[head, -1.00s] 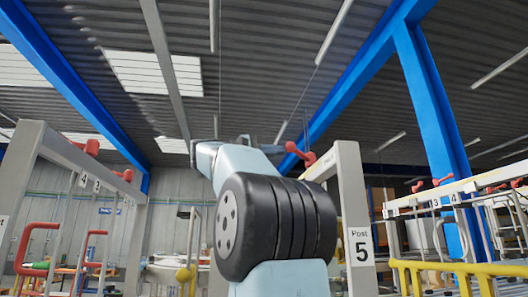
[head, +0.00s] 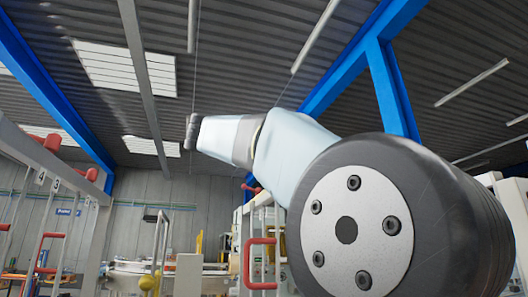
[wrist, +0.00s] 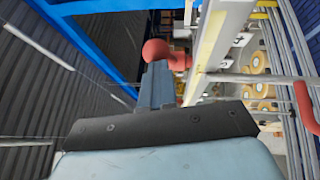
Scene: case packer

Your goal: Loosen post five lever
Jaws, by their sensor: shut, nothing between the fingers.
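In the wrist view, a red lever with a round ball end (wrist: 155,50) projects from the side of a pale rail. My gripper (wrist: 158,76) is shut and empty, its grey fingers just below the ball in the picture. I cannot tell whether they touch it. In the head view, my gripper (head: 192,132) is at the left end of my raised arm, its fingers hard to make out. A small red lever (head: 250,187) shows below my arm. The post five label is not visible, so I cannot confirm which post either lever belongs to.
A frame with red levers (head: 53,142) and labels 4 and 3 stands at the left. A red handle (head: 262,263) is at lower centre. Blue beams (head: 397,85) rise behind my arm, which covers much of the right. The wrist view shows a red bar (wrist: 306,105) at right.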

